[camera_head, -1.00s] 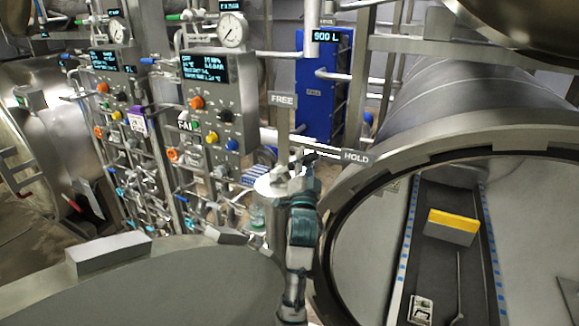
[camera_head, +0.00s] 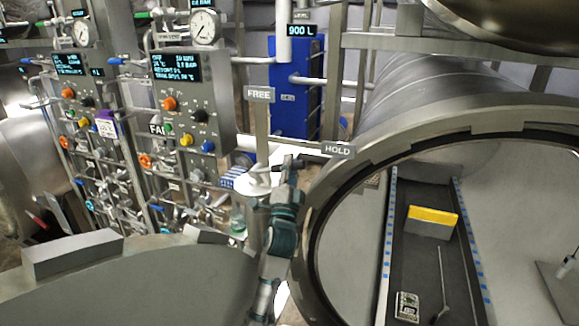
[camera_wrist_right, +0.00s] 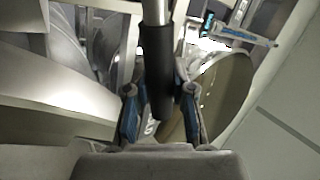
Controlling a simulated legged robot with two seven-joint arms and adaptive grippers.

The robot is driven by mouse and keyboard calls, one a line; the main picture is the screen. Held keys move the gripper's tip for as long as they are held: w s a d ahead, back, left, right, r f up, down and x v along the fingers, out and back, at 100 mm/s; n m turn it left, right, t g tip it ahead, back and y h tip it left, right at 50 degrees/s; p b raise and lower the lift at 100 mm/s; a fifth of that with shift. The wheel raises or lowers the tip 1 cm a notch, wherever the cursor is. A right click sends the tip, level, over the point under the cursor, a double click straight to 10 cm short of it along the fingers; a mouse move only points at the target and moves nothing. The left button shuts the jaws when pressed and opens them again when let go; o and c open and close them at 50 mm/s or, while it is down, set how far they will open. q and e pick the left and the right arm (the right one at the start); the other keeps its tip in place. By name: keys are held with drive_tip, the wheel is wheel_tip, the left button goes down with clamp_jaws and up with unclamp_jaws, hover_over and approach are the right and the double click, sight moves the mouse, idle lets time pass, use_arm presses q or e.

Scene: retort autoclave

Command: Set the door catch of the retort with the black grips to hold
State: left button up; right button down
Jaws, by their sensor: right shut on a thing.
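The retort (camera_head: 430,115) stands open at the right of the head view. The catch's post carries a FREE plate (camera_head: 259,94). A HOLD plate (camera_head: 338,150) sits lower and to the right, by the mouth rim. My right gripper (camera_head: 287,178) is between and below the plates. In the wrist view its blue-padded fingers (camera_wrist_right: 158,112) are shut around the black grip (camera_wrist_right: 157,75) of a metal lever. In the head view my gripper mostly hides that grip, so the lever's exact angle is unclear. My left gripper is not in view.
The round door (camera_head: 130,285) fills the lower left. A control panel (camera_head: 185,100) with knobs and a gauge stands behind it, among pipes and valves. Inside the retort, a yellow-topped block (camera_head: 431,218) rests on a dark track. A blue 900 L cabinet (camera_head: 296,90) stands behind.

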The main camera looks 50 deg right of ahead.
drive_tip(key=shift+d+f, duration=0.1)
drive_tip(key=shift+f, duration=0.5)
drive_tip(key=c, duration=1.1)
unclamp_jaws()
drive_tip(key=shift+o, duration=0.7)
drive_tip(key=shift+s+r, duration=0.2)
drive_tip(key=shift+s, duration=0.05)
drive_tip(key=shift+a+r, duration=0.2)
drive_tip(key=shift+a, duration=0.1)
drive_tip(key=shift+a+f, duration=0.25)
drive_tip(key=v, duration=0.7)
